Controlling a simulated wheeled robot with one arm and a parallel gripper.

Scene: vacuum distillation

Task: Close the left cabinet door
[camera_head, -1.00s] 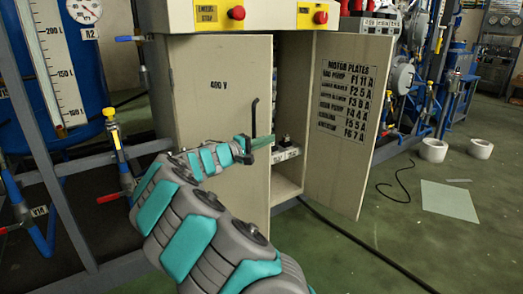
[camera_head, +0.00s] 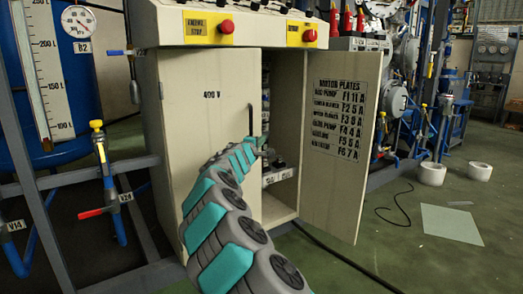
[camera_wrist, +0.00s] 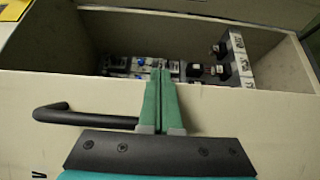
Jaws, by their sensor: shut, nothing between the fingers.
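The left cabinet door (camera_head: 210,125), pale and marked 400 V, stands partly open at the front left of the cabinet. Its black handle (camera_head: 251,122) is near its free edge; it also shows at left in the wrist view (camera_wrist: 85,116). My gripper (camera_head: 263,145) is at the door's free edge, just below the handle. In the wrist view my gripper (camera_wrist: 160,75) has its green fingers together and empty, lying across the door's front with the tips reaching its edge. I cannot tell whether they touch it. My arm hides the door's lower part.
The right door (camera_head: 340,150), with the motor plates list, stands wide open. Breakers and wiring (camera_wrist: 225,60) sit inside the cabinet. Red stop buttons (camera_head: 226,26) are above. A pipe frame (camera_head: 105,170) stands at left. The floor at right has a cable and a sheet (camera_head: 452,224).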

